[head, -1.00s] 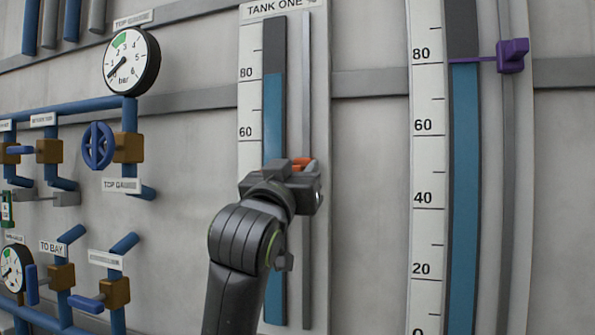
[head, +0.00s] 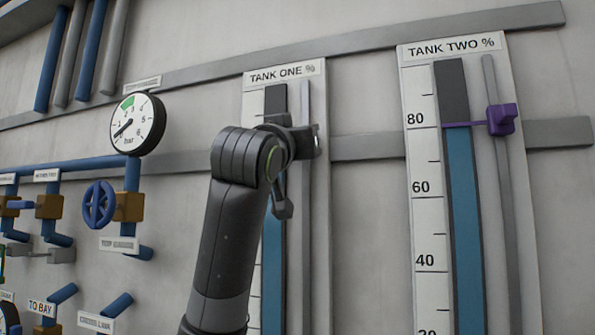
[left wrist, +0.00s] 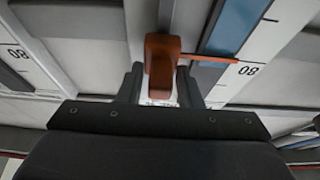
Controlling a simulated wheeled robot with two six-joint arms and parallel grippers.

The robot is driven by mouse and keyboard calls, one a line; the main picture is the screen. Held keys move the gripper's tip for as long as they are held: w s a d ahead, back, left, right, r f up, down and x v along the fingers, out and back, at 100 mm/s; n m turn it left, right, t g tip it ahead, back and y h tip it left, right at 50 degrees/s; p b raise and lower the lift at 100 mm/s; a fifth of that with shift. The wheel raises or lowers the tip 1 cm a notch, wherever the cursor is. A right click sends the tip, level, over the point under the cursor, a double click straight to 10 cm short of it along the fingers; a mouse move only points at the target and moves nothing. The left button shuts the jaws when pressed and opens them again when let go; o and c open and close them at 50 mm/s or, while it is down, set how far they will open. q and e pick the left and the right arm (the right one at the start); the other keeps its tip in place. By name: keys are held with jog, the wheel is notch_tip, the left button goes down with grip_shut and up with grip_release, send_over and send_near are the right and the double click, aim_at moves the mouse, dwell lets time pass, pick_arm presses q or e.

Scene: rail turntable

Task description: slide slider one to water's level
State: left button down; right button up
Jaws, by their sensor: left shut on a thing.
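The orange slider of tank one (left wrist: 162,62) is in the left wrist view, between the fingers of my left gripper (left wrist: 158,82), which is shut on it. Its thin orange pointer crosses the tank one column near an 80 mark, at about the edge between the blue water (left wrist: 236,24) and the grey part. In the head view my left gripper (head: 303,142) is in front of the upper tank one gauge (head: 255,110) and hides the slider and the water's top. The lower blue column (head: 273,270) shows beside my arm. My right gripper is not in view.
The tank two gauge (head: 420,150) is to the right, with a purple slider (head: 502,119) at its water top, near 80. A pressure dial (head: 137,122), blue pipes and a blue valve wheel (head: 99,205) are to the left. The wall between the gauges is clear.

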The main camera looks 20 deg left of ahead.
pick_arm(q)
jog(key=shift+r, duration=1.1)
jog(key=c, duration=1.3)
grip_release()
jog(key=shift+f, duration=0.15)
jog(key=shift+s+f+b, duration=0.1)
jog(key=shift+s+b, duration=0.2)
jog(key=b+v, duration=1)
jog(key=v, duration=0.6)
jog(key=shift+s+f+b, duration=0.15)
jog(key=shift+s+b, duration=0.2)
